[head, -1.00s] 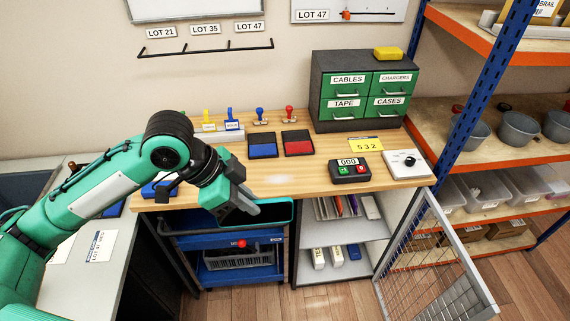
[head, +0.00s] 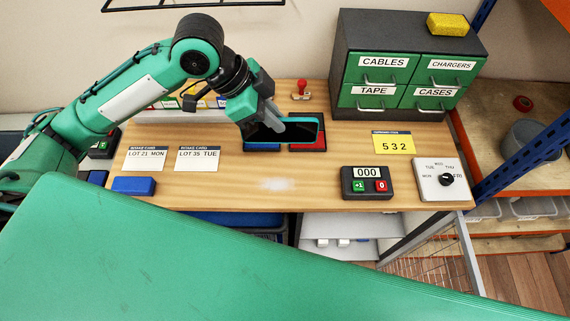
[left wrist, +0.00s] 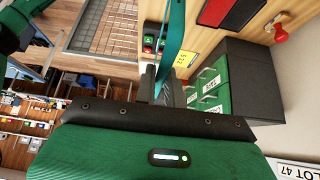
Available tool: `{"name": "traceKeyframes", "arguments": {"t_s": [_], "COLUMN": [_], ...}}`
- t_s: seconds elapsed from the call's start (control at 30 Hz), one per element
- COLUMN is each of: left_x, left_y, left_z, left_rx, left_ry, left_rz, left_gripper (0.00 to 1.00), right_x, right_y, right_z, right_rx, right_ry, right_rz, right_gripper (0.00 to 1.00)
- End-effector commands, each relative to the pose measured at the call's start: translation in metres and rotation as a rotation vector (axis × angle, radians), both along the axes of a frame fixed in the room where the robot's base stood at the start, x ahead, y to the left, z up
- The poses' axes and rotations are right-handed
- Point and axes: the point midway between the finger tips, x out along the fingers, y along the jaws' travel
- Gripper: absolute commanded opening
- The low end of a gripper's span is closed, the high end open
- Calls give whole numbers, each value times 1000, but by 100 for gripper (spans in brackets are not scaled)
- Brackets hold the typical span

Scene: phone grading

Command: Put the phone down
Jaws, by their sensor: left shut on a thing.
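My left gripper (head: 270,122) is shut on the phone (head: 304,130), a dark slab with a teal edge. In the head view the phone is over the blue and red ink pads at the back middle of the wooden bench (head: 320,190). Whether it touches anything below is hard to tell. In the left wrist view the phone (left wrist: 173,40) shows edge-on as a teal strip running up from the jaws. The red pad (head: 308,145) and blue pad (head: 262,147) are partly hidden behind it. My right gripper is not in view.
A counter box (head: 367,183) reading 000 and a dial box (head: 442,180) stand at the right. The yellow 532 card (head: 393,144) lies behind them, before the green drawer cabinet (head: 408,65). Two cards and a blue block (head: 134,186) lie left. The front middle of the bench is clear.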

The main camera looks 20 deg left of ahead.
Motion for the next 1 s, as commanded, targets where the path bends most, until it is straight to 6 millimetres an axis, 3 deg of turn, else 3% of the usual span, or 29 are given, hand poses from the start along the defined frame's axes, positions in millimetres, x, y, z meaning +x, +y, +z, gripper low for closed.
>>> {"name": "traceKeyframes", "arguments": {"t_s": [0.17,0.6,0.7,1.0], "left_x": [-1,-2,-2,-2], "left_y": [0,0,0,0], "left_z": [-23,-128,-144,-169], "left_rx": [1,1,1,1], "left_ry": [8,7,4,4], "left_rz": [1,1,0,1], "left_gripper": [0,0,0,0], "right_x": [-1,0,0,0], "right_y": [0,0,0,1], "right_z": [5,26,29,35], "right_rx": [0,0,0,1], "right_ry": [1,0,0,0], "right_rz": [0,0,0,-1], "right_gripper": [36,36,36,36]}}
